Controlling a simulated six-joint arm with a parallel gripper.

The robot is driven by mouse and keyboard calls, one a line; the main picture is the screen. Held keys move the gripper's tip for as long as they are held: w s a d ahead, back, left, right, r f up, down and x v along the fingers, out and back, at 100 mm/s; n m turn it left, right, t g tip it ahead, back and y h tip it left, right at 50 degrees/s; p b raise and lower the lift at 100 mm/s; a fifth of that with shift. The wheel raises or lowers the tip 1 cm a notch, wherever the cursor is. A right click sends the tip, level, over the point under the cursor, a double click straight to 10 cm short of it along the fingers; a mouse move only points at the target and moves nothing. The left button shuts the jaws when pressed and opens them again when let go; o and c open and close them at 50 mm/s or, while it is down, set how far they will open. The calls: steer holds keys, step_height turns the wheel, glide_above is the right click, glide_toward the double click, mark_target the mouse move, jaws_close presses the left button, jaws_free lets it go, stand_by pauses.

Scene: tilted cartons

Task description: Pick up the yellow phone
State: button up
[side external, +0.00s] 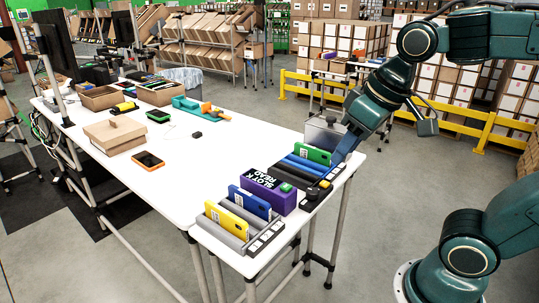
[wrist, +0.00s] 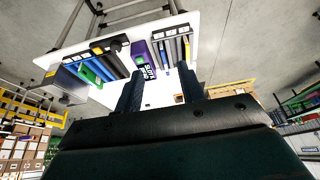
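The yellow phone (side external: 227,222) stands tilted in a grey slotted holder (side external: 207,233) at the near end of the white table, in the side view. A blue phone (side external: 250,204) stands just behind it. A green phone (side external: 312,154) stands in the farther holder. My gripper (side external: 343,153) is above the table's right edge near the green phone, apart from the yellow phone. In the wrist view my gripper (wrist: 160,86) shows two separated fingers with nothing between them.
A purple box (side external: 268,190) lettered "SLOT K READ" stands between the two holders. The middle of the white table (side external: 195,165) is clear.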

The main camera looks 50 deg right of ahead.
steer(key=w+a+g, duration=0.1)
steer(key=w, duration=0.6)
steer(key=g, duration=0.4)
glide_above(225, 211)
step_height(225, 211, down, 10)
steer(key=f, duration=0.1)
steer(key=shift+s+r, duration=0.1)
steer(key=shift+r, duration=0.15)
steer(key=shift+f, duration=0.1)
step_height(225, 211, down, 8)
steer(key=shift+r, duration=0.15)
steer(key=shift+f, duration=0.35)
steer(key=shift+f, duration=2.6)
